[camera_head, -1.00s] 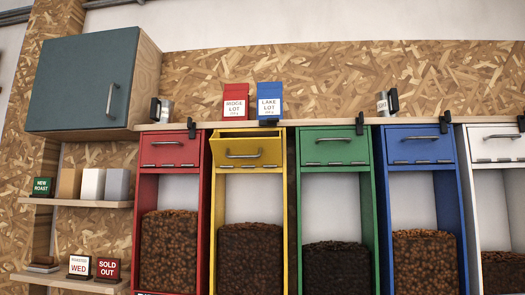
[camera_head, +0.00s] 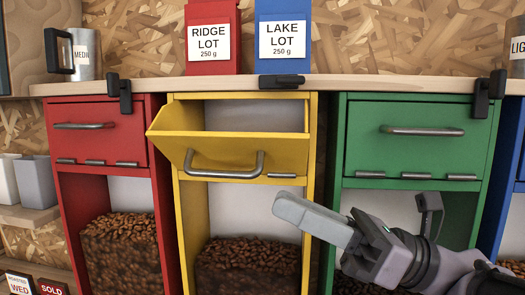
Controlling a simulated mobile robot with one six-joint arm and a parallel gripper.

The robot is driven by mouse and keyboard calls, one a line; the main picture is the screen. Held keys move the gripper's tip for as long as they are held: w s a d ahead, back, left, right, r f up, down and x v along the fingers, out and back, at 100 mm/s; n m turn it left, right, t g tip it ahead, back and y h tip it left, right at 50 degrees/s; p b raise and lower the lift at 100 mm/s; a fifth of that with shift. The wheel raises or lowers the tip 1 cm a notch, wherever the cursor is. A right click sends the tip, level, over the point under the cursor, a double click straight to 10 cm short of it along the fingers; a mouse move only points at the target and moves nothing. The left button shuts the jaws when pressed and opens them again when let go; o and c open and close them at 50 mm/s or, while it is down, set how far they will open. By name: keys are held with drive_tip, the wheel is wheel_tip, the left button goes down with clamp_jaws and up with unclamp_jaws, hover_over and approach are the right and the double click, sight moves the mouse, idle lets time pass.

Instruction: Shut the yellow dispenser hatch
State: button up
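The yellow dispenser (camera_head: 182,228) stands between the red and green ones. Its hatch (camera_head: 278,152) hangs open, tilted outward at the top, with a grey bar handle (camera_head: 224,172) on its front. A pale gap shows behind the hatch. My gripper (camera_head: 305,215) is in front of the yellow and green dispensers, below and to the right of the hatch, and apart from it. A pale grey finger shows edge-on; I cannot tell how far apart the fingers are. Nothing is seen held.
The red hatch (camera_head: 100,142) and green hatch (camera_head: 414,142) are shut on either side. Black clips (camera_head: 282,81) sit on the wooden shelf edge above. Red and blue bags (camera_head: 282,38) and a metal mug (camera_head: 84,55) stand on the shelf.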

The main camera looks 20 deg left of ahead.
sight(220, 174)
drive_tip(key=p+x, duration=0.1)
drive_tip(key=x, duration=0.2)
drive_tip(key=p+x, duration=0.1)
drive_tip(key=x, duration=0.2)
drive_tip(key=p+x, duration=0.1)
drive_tip(key=x, duration=0.3)
drive_tip(key=shift+w+a+f, duration=0.1)
drive_tip(key=shift+w+a, duration=0.05)
drive_tip(key=shift+w, duration=0.1)
drive_tip(key=shift+w+a, duration=0.15)
drive_tip(key=shift+a, duration=0.25)
drive_tip(key=shift+c, duration=0.5)
clamp_jaws()
